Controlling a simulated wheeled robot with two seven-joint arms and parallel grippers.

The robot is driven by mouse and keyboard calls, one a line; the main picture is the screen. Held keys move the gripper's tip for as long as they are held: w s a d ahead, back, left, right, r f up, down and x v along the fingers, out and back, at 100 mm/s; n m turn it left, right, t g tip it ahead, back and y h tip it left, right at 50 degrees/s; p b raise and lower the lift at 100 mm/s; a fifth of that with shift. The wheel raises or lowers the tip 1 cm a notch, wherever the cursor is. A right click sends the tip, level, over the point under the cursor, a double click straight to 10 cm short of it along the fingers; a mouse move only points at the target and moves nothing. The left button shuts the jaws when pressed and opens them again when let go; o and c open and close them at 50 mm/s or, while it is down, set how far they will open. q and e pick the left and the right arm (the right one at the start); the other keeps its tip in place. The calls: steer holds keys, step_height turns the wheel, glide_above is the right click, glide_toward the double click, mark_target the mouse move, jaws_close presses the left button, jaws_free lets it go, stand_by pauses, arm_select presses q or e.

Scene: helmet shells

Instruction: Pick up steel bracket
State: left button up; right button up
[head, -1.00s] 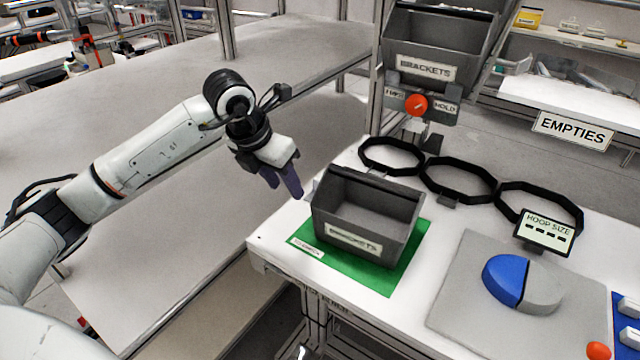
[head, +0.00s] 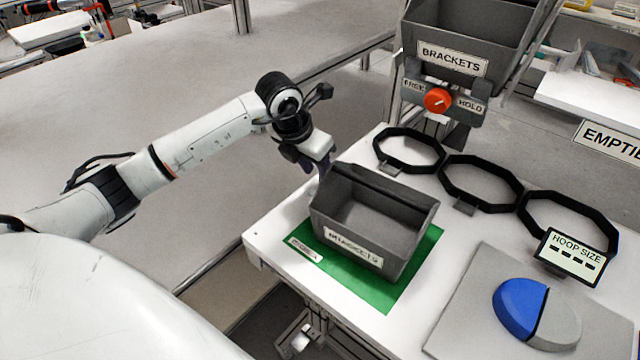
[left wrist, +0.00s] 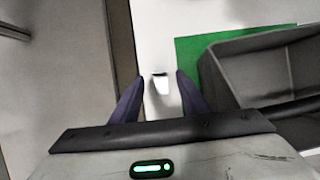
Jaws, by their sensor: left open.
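No steel bracket can be made out in either view. A grey bin (head: 372,249) labelled BRACKETS stands on a green mat (head: 405,293); the part of its inside that I see looks empty. My left gripper (head: 308,166) is at the bin's back left corner, its fingertips partly hidden in the head view. In the left wrist view my left gripper (left wrist: 160,78) is open, its dark fingers apart. The bin (left wrist: 255,71) lies to their right. A small white piece with a dark top (left wrist: 160,83) shows between the fingers; I cannot tell what it is. My right gripper is not in view.
A tilted upper bin (head: 452,58) labelled BRACKETS stands behind, above a red FREE/HOLD knob (head: 437,100). Several black hoops (head: 480,183) line the table's back. A HOOP SIZE sign (head: 571,255) and a blue and grey dome (head: 522,308) are at right.

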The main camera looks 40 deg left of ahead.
mark_target(320, 177)
arm_select(q)
steer(key=x, duration=0.3)
steer(key=shift+f, duration=0.3)
jaws_close()
steer(key=shift+r, duration=0.1)
